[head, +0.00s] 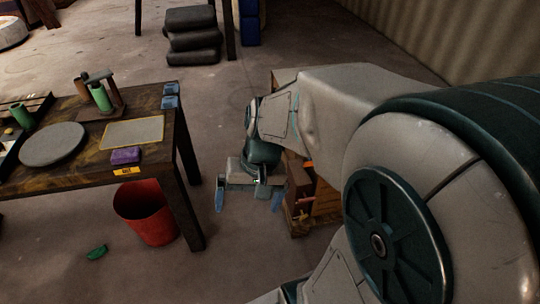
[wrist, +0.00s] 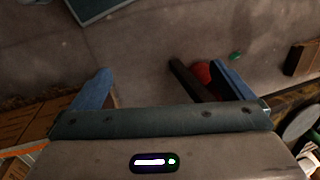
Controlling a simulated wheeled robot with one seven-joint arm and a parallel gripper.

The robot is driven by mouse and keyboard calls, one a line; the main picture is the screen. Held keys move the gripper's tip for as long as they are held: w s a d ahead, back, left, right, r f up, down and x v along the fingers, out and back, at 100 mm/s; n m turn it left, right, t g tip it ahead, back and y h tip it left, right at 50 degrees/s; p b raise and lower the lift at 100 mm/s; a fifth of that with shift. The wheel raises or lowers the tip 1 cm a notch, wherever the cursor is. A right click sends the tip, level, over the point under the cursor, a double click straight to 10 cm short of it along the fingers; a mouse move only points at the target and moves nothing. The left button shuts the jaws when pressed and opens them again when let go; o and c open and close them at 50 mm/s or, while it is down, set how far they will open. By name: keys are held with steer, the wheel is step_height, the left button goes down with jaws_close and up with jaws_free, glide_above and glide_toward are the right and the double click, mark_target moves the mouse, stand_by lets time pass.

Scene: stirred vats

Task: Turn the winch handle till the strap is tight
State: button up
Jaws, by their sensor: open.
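My gripper (head: 248,198) is open and empty, with its two blue fingers spread above the floor between the table and a wooden crate. The slatted wooden crate (head: 326,203) stands just right of my gripper, partly hidden behind my arm. It also shows at the lower left of the wrist view (wrist: 18,118). An orange band, perhaps the strap (wrist: 25,148), crosses it there. I cannot make out the winch handle for sure in either view.
A dark wooden table (head: 70,183) stands at the left with a grey disc (head: 53,144), a purple block (head: 126,156) and green cylinders. A red bin (head: 148,215) is under its edge. A green scrap (head: 97,252) lies on the floor. Dark stacked sacks (head: 192,37) are behind.

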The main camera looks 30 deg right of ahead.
steer(key=w+f+m+y+b, duration=0.4)
steer(key=f+y+b, duration=0.1)
steer(key=f, duration=0.6)
steer(key=w+d+f+m+t+y+b, duration=0.3)
steer(key=w+f+m+t+y+b, duration=0.15)
steer(key=w+f+m+b, duration=0.4)
steer(key=m+t+h+b, duration=1.3)
steer(key=m+h+b, duration=0.4)
steer(key=m, duration=0.6)
glide_toward(307, 201)
steer(key=x, duration=1)
steer(key=shift+w+d+f+b, duration=0.1)
steer(key=shift+w+d+b, duration=0.15)
steer(key=shift+w, duration=0.2)
steer(key=c, duration=0.7)
